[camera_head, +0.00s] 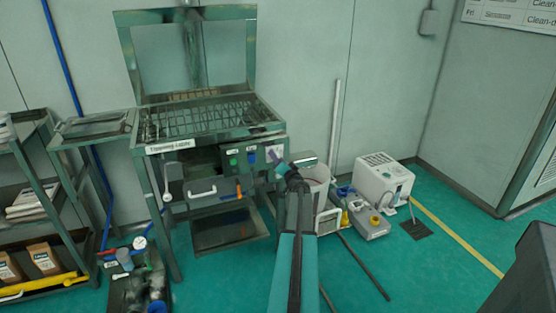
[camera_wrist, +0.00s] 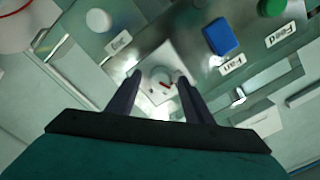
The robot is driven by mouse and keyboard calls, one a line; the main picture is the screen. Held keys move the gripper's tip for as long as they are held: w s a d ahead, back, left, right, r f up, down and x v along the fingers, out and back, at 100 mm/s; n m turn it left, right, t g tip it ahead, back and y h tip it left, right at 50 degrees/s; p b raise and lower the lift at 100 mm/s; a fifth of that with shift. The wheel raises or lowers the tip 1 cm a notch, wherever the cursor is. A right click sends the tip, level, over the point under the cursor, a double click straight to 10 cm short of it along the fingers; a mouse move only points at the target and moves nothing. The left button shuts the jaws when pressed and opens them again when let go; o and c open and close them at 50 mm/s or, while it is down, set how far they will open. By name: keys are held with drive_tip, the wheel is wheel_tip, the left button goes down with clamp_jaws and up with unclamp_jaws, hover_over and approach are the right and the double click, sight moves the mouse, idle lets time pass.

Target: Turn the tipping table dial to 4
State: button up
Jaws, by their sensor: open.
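The tipping table (camera_head: 205,115), a metal frame with a name label, stands against the wall in the head view. Its control panel (camera_head: 242,163) is on the front right. In the wrist view the dial (camera_wrist: 160,79) is a small pale round knob with a red pointer on a light plate; its numbers are too small to read. My gripper (camera_wrist: 159,77) is open, one finger on each side of the dial; I cannot tell whether they touch it. In the head view my gripper (camera_head: 274,156) is at the panel's right end and hides the dial.
A blue switch labelled Fan (camera_wrist: 222,37) and a green Feed button (camera_wrist: 271,7) are beside the dial. A white round knob (camera_wrist: 98,20) is on the other side. A bucket (camera_head: 316,184) and a white machine (camera_head: 382,178) stand right of the table.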

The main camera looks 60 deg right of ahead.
drive_tip(key=c, duration=1)
drive_tip(key=shift+c, duration=0.2)
drive_tip(key=shift+f+m+b, duration=0.15)
drive_tip(key=shift+m+b, duration=0.35)
drive_tip(key=shift+b, duration=0.3)
drive_tip(key=m+b, duration=0.7)
drive_tip(key=m, duration=1)
drive_tip(key=o, duration=1)
